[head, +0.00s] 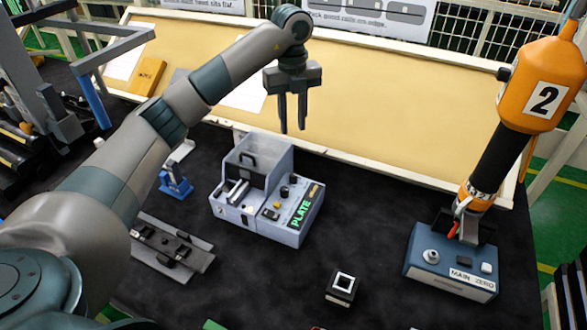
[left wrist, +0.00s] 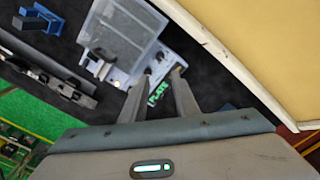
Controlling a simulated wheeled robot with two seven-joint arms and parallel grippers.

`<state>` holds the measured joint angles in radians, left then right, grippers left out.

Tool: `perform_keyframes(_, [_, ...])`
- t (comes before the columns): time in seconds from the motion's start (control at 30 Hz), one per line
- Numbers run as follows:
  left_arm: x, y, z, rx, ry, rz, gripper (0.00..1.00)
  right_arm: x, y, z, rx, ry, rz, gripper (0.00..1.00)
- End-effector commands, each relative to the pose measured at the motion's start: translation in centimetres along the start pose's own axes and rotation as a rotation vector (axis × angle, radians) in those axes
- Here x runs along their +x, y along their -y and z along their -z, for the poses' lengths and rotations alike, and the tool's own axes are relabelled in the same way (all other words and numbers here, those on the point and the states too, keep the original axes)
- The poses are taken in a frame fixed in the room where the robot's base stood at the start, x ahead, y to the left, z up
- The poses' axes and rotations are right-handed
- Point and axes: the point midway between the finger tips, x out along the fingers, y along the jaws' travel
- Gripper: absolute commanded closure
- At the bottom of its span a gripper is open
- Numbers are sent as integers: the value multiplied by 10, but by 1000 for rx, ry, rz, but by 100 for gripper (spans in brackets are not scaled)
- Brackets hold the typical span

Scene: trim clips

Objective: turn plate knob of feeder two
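A grey-blue feeder box (head: 262,218) with a clear cover and a green PLATE label (head: 306,206) stands on the black mat. A small black knob (head: 284,191) sits on its top, with a small yellow button (head: 277,205) nearby. The orange feeder head marked 2 (head: 545,95) stands apart at the right. My left gripper (head: 292,128) hangs above and behind the box, fingers apart, pointing down, empty. In the left wrist view the box (left wrist: 122,38) and its PLATE label (left wrist: 157,92) show beyond the open fingers (left wrist: 162,71). My right gripper is not in view.
A blue MAIN ZERO box (head: 450,262) stands under the orange head. A black block with a white square (head: 342,288), a metal rail fixture (head: 170,246) and a blue stand (head: 175,184) lie around the feeder box.

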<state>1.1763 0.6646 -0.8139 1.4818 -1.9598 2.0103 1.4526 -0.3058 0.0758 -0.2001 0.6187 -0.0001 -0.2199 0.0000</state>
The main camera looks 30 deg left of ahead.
Motion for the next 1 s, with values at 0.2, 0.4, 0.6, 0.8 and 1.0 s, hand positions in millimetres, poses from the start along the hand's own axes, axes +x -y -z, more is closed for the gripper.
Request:
perform_keyframes(0.2, [1,0,0,1,-1,0,72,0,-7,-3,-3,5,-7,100])
perform_keyframes(0.4, [10,1,1,3,-2,0,72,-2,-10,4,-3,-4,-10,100])
perform_keyframes(0.6, [30,0,1,1,-4,-2,72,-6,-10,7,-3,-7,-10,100])
perform_keyframes(0.8, [57,0,2,1,-4,-1,72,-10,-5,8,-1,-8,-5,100])
perform_keyframes(1.0, [90,-1,1,0,-4,-4,72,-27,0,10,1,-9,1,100])
